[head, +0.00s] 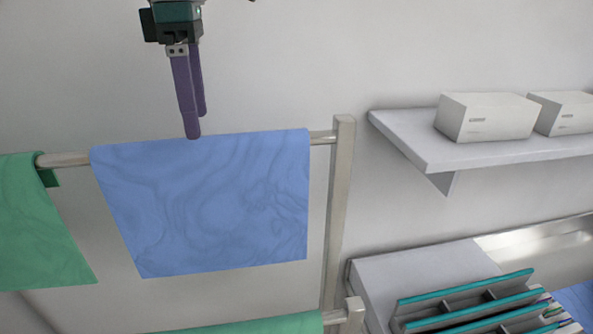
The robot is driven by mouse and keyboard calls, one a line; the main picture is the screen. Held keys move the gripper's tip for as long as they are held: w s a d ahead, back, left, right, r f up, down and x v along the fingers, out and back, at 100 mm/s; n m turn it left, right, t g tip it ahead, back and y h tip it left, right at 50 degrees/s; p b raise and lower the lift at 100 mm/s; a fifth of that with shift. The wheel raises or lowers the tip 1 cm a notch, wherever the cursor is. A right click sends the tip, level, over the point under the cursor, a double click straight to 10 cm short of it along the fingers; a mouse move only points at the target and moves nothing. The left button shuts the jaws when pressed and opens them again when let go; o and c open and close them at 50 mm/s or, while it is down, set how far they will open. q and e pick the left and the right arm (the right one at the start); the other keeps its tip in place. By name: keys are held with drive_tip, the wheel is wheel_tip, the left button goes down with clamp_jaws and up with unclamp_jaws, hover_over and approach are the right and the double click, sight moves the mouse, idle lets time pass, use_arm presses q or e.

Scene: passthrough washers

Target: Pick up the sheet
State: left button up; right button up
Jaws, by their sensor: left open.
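A blue sheet (215,205) with faint wavy marks hangs over the rail of a light rack. My left gripper (196,124) comes down from the top, just above the top edge of the sheet, left of its middle. Its two purple fingers point down and are open, with nothing between them. One fingertip overlaps the sheet's top edge in the picture; I cannot tell whether it touches. The head view does not show my right gripper.
A green sheet (42,225) hangs on the same rail at the left. Another green sheet (255,326) hangs lower. The rack post (338,200) stands right of the blue sheet. A wall shelf (480,150) with white boxes (487,117) and teal-edged trays (465,288) are at the right.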

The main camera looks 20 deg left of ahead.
sight(202, 140)
use_arm(q)
wheel_tip(202, 140, down, 6)
drive_tip(key=b, duration=0.4)
drive_tip(key=shift+w+f, duration=0.15)
drive_tip(key=shift+f, duration=0.1)
drive_tip(key=shift+r, duration=0.15)
clamp_jaws()
idle(0.3)
